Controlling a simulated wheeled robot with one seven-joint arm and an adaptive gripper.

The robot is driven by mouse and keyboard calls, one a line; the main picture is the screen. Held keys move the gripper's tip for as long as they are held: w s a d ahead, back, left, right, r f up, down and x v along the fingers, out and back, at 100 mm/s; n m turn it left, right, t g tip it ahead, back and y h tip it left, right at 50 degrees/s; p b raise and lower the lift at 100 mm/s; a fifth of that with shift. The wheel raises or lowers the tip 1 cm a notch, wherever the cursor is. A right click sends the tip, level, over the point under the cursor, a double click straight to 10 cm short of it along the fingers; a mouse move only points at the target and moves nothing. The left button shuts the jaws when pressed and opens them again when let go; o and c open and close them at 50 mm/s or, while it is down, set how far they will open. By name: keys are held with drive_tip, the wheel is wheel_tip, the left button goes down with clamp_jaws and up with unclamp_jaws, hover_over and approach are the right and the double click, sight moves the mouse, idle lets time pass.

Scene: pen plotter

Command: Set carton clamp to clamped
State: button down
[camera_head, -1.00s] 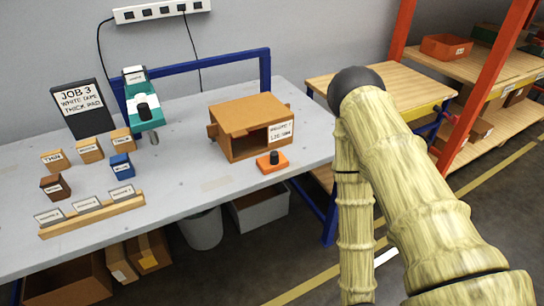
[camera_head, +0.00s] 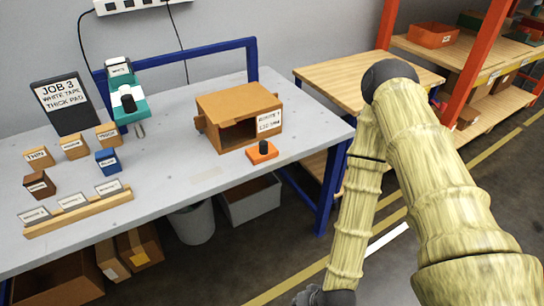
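An open-fronted brown carton (camera_head: 222,104) with a white label stands toward the right end of the grey workbench (camera_head: 180,205). A small orange block with a black knob (camera_head: 262,153) sits on the bench just in front of the carton; it looks like the carton clamp, but its label and setting cannot be read. My arm hangs at the right, well off the bench. The dark end of my arm, seemingly my gripper (camera_head: 325,297), just enters at the bottom edge. Its fingers are cut off, and it is far from the orange block.
A teal tape dispenser (camera_head: 130,104), a black job sign (camera_head: 64,104), several small labelled blocks and a wooden label rail (camera_head: 80,213) occupy the bench's left. A wooden table (camera_head: 350,82) and orange-framed shelving stand behind at right. A grey bin (camera_head: 250,200) is underneath. Open floor lies at right.

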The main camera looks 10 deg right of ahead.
sight(273, 154)
drive_tip(key=w+a+r+m+t+y+b, duration=0.1)
drive_tip(key=w+a+r+m+t, duration=0.3)
drive_tip(key=w, duration=0.4)
drive_tip(key=w+a+r+m+t+y+b, duration=0.1)
drive_tip(key=w+r+m+t+b, duration=0.15)
drive_tip(key=w+r, duration=0.5)
drive_tip(key=w+d+r+m+t+h, duration=0.1)
drive_tip(key=w+d+r+m+t, duration=0.2)
drive_tip(key=r, duration=0.4)
drive_tip(key=w+d+r+m+t+h+b, duration=0.1)
drive_tip(key=w+d+r+m+t, duration=0.2)
drive_tip(key=w+r+t, duration=0.2)
wheel_tip(273, 154, up, 2)
drive_tip(key=shift+w+d+r, duration=0.2)
drive_tip(key=shift+w+d, duration=0.15)
drive_tip(key=shift+w, duration=0.7)
drive_tip(key=shift+m, duration=0.25)
drive_tip(key=w, duration=0.4)
drive_tip(key=w+a+p, duration=0.1)
drive_tip(key=w, duration=0.4)
drive_tip(key=w+a+p, duration=0.1)
drive_tip(key=w, duration=0.3)
drive_tip(key=shift+w, duration=0.4)
drive_tip(key=shift+a, duration=0.1)
